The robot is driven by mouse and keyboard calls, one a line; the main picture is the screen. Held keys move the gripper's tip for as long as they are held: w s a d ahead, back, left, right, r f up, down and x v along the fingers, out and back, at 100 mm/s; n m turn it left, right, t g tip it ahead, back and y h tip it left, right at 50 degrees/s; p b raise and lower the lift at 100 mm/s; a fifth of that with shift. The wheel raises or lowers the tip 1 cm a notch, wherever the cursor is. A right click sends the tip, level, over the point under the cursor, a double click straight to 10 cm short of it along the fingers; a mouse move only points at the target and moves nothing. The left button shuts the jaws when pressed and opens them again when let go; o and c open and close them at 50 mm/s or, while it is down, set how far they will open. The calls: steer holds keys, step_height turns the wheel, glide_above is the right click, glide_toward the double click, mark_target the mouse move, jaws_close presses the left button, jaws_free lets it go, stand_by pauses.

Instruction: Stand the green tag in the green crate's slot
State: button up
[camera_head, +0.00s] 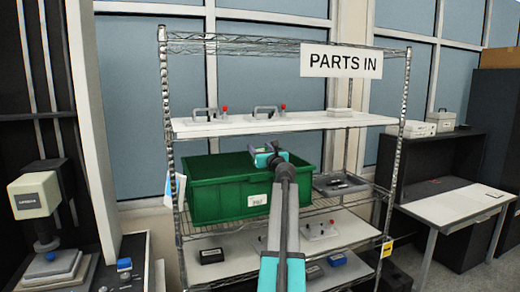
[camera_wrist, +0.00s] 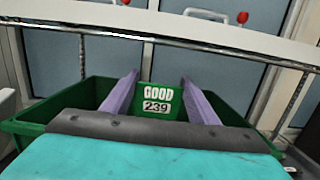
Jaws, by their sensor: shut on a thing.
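The green crate (camera_head: 215,198) sits on the middle shelf of the wire rack, with a white label (camera_head: 258,200) on its front; its small print is too blurred to read. In the wrist view, my gripper's purple fingers (camera_wrist: 160,82) are shut on the green tag (camera_wrist: 158,114), which reads "GOOD 239" and faces the camera upright. The crate (camera_wrist: 25,122) shows behind and on both sides of the tag. I cannot make out the slot.
The upper shelf (camera_head: 225,125) holds fixtures with red knobs and a "PARTS IN" sign (camera_head: 341,61) above. A grey tray (camera_head: 340,184) stands right of the crate. Rack posts (camera_head: 395,150) flank the shelf. A desk (camera_head: 455,200) is at the right.

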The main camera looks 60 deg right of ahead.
steer(key=shift+f+b, duration=3)
steer(key=shift+f, duration=0.85)
steer(key=shift+f, duration=0.3)
steer(key=o, duration=1.1)
steer(key=shift+o, duration=0.7)
steer(key=shift+w+r, duration=0.1)
steer(key=shift+r, duration=0.15)
steer(key=shift+r+p, duration=1.8)
steer(key=shift+r, duration=0.2)
